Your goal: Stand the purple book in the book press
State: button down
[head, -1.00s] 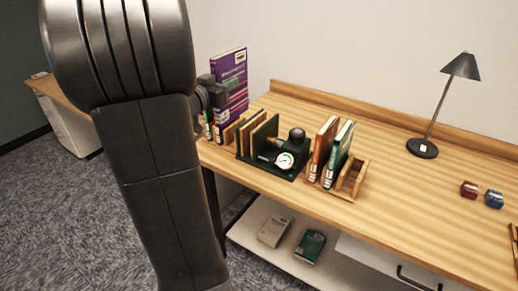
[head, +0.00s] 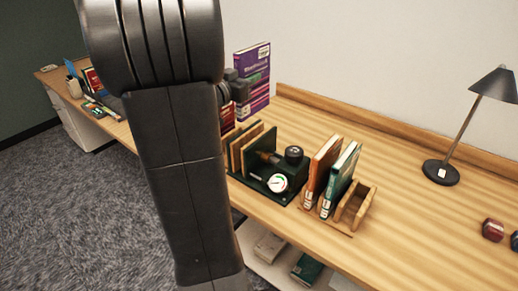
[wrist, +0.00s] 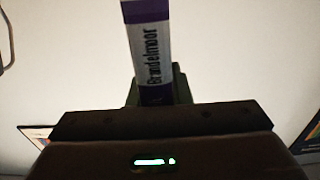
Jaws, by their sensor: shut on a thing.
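The purple book (head: 252,75) is upright in my gripper (head: 234,92), raised at the back left of the desk. Its spine (wrist: 150,45) runs up the middle of the wrist view, and my gripper (wrist: 155,92) is shut on its lower part there. The book press (head: 283,192) is a dark green stand with a white dial, a black knob and upright boards on its left. It stands on the desk in front of and below the book, clearly apart from it. My arm hides the desk left of the press.
A wooden rack (head: 358,208) right of the press holds an orange book (head: 322,170) and a teal book (head: 342,178); its right end is empty. A black lamp (head: 441,172) stands further right. A red book (head: 227,118) shows partly behind my arm. The desk between rack and lamp is clear.

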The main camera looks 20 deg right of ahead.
aim_at(250, 132)
jog(key=f+b, duration=0.1)
jog(key=f, duration=1.6)
jog(key=shift+a+b, duration=0.2)
jog(key=shift+b, duration=0.1)
jog(key=shift+s+f, duration=0.1)
jog(key=shift+f, duration=0.05)
jog(key=shift+s+f+b, duration=0.25)
jog(key=shift+f+b, duration=0.35)
jog(key=shift+f, duration=0.15)
jog(key=c, duration=1.3)
grip_release()
jog(key=shift+f, duration=0.2)
jog(key=shift+r, duration=0.1)
jog(key=shift+r+p, duration=0.5)
jog(key=v, duration=0.4)
jog(key=b+v, duration=0.1)
jog(key=v, duration=0.6)
jog(key=shift+s+a+r, duration=0.15)
jog(key=shift+a+r, duration=0.15)
jog(key=shift+a, duration=0.05)
